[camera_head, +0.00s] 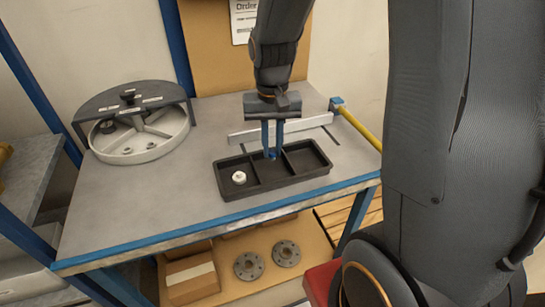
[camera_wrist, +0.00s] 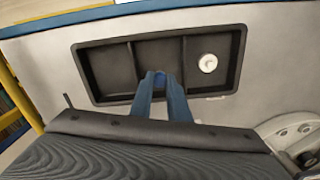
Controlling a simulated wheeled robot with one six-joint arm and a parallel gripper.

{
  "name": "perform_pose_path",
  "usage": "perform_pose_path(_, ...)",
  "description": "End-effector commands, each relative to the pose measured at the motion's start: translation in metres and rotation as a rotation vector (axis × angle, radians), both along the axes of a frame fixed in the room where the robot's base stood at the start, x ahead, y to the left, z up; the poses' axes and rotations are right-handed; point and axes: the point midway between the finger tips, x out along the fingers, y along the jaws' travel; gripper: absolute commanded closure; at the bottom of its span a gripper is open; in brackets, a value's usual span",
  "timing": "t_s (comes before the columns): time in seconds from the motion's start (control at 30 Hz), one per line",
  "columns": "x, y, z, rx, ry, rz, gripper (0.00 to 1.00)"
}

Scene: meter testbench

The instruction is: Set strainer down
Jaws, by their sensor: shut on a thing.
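My gripper (camera_head: 272,153) points down over the middle compartment of a black three-part tray (camera_head: 226,191). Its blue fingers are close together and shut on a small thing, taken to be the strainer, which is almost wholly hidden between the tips. In the wrist view the fingertips (camera_wrist: 160,76) are over the tray's middle compartment. I cannot tell whether the held thing touches the tray floor. The tray (camera_wrist: 243,50) also shows whole there, apart from what the fingers cover.
A small white round part (camera_head: 239,177) sits in the tray's left compartment in the head view; the right one looks empty. A round grey fixture (camera_head: 140,135) stands at the table's left. A pale bar (camera_head: 308,122) lies behind the tray. Two flanges (camera_head: 249,265) lie on the lower shelf.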

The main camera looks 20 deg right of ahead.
Motion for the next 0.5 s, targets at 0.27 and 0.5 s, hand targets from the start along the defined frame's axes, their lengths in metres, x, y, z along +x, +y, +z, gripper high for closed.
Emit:
perform_pose_path(0.27,-0.001,-0.001,-0.034,0.0,0.003,-0.003,1.0)
perform_pose_path(0.5,0.0,-0.002,-0.043,0.0,0.0,-0.004,1.0)
